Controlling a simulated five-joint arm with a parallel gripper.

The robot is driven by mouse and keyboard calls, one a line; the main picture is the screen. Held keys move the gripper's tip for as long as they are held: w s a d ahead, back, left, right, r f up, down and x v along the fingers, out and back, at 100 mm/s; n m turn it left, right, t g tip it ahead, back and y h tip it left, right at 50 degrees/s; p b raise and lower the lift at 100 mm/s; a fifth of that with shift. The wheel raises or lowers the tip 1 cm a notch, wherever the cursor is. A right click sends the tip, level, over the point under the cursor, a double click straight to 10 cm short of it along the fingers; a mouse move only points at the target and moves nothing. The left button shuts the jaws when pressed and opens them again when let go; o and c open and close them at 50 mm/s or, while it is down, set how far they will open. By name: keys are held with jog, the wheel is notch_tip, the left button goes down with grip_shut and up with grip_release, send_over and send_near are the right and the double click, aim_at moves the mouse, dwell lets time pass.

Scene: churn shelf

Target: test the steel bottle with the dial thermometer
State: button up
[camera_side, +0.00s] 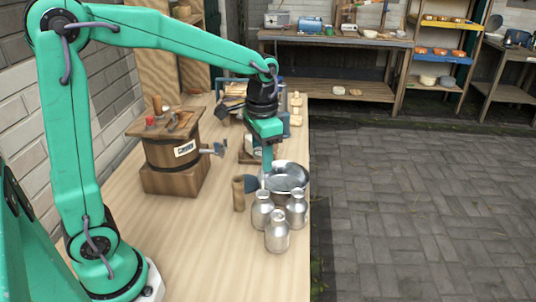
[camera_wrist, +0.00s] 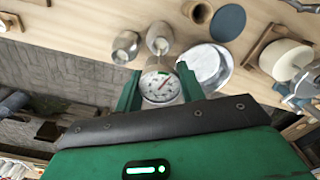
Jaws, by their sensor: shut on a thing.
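My gripper (camera_side: 266,168) is shut on the dial thermometer, above the near left rim of the steel pan. In the wrist view the thermometer's round white dial with a red needle (camera_wrist: 160,87) sits between the green jaws (camera_wrist: 158,76); its stem is hidden. In the side view I cannot make the thermometer out. Three steel bottles stand close together on the table: a left one (camera_side: 262,212), a right one (camera_side: 296,207) and a near one (camera_side: 277,236). The wrist view shows two bottles (camera_wrist: 125,45), (camera_wrist: 159,37) beyond the dial.
A shiny steel pan (camera_side: 293,178) stands behind the bottles, near the table's right edge. A wooden cup (camera_side: 239,194) and a blue-grey disc (camera_side: 251,184) are to its left. A wooden churn (camera_side: 172,158) with a crank stands further left. The front table area is clear.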

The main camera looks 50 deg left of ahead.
jog(key=shift+c, duration=0.3)
jog(key=w+d+r+n, duration=0.1)
jog(key=w+d+r, duration=0.3)
jog(key=w, duration=0.3)
jog(key=shift+d+n, duration=0.3)
jog(key=shift+d, duration=0.4)
jog(key=shift+f, duration=2.3)
